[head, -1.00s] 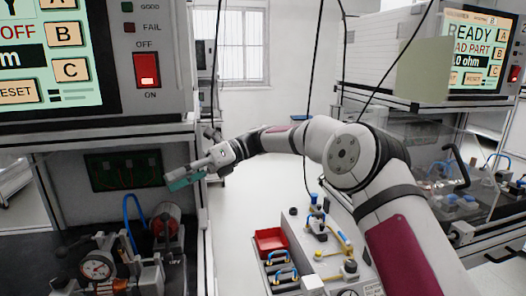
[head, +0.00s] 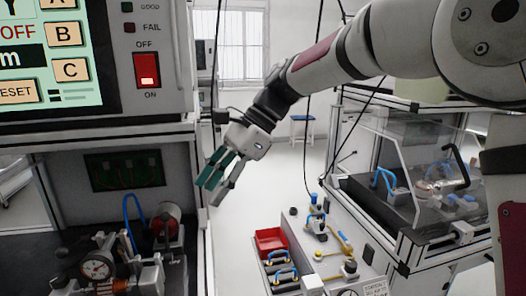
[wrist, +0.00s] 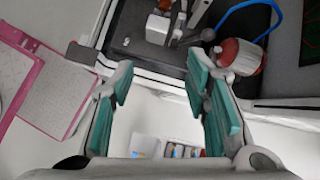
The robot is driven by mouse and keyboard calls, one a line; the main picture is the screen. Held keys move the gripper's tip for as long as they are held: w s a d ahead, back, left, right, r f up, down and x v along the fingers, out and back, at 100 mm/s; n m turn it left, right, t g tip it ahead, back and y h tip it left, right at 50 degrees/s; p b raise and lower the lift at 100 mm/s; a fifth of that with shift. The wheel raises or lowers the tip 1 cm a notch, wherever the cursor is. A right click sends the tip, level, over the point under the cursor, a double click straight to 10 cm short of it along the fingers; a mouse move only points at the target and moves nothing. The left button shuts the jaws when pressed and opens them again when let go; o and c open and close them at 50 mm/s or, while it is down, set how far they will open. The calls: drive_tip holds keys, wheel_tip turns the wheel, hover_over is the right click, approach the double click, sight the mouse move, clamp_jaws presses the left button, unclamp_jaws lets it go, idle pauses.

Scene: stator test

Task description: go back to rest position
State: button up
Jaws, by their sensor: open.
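My gripper (head: 217,180) hangs in the free space beside the left test bench, with its green-padded fingers pointing down and to the left. In the wrist view my gripper (wrist: 165,105) shows its two fingers apart with nothing between them. My arm reaches in from the upper right of the head view. No object is held.
The left test bench (head: 110,135) carries a screen, a red switch (head: 147,70), a gauge (head: 97,267) and a red-ended motor part (head: 165,222). A cart (head: 345,255) with a red bin (head: 270,240) stands low at centre. A clear-covered bench (head: 415,170) is at right.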

drive_tip(key=s+d+f+n+t+h, duration=0.1)
drive_tip(key=s+d+n+t+h, duration=0.4)
drive_tip(key=s+d, duration=0.7)
drive_tip(key=s+d+f+n+t+h, duration=0.1)
drive_tip(key=s+d+n+t+h, duration=0.15)
drive_tip(key=s+d+n, duration=0.95)
drive_tip(key=s+d+r+m+p, duration=0.4)
drive_tip(key=m+p, duration=0.1)
drive_tip(key=p, duration=0.2)
drive_tip(key=shift+d+p, duration=0.3)
drive_tip(key=shift+p, duration=0.05)
drive_tip(key=shift+g+y, duration=0.25)
